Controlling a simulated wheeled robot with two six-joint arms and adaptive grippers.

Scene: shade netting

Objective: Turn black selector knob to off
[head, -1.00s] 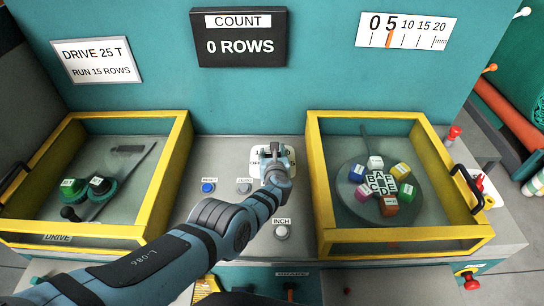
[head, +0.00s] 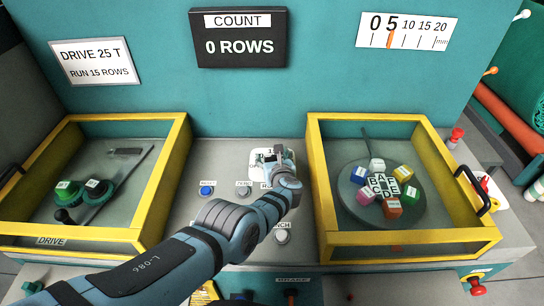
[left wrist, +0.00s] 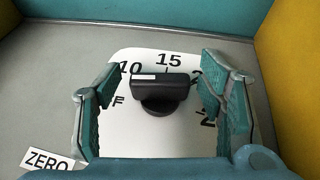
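The black selector knob (left wrist: 160,92) stands on a white dial plate (left wrist: 140,128), which also shows in the head view (head: 256,154). Its bar lies roughly level in the left wrist view, with a white mark towards its left end, near the 10. Numbers 10 and 15 are readable; the labels at left and right are partly hidden by the fingers. My left gripper (left wrist: 160,78) is open, one finger on each side of the knob, with visible gaps. In the head view the left gripper (head: 270,158) covers most of the knob. My right gripper is out of view.
A blue button (head: 207,190) and a grey ZERO button (head: 243,191) sit left of the dial. The INCH button (head: 282,236) is partly behind my arm. Yellow-framed boxes stand at left (head: 178,165) and right (head: 318,180), close to the dial.

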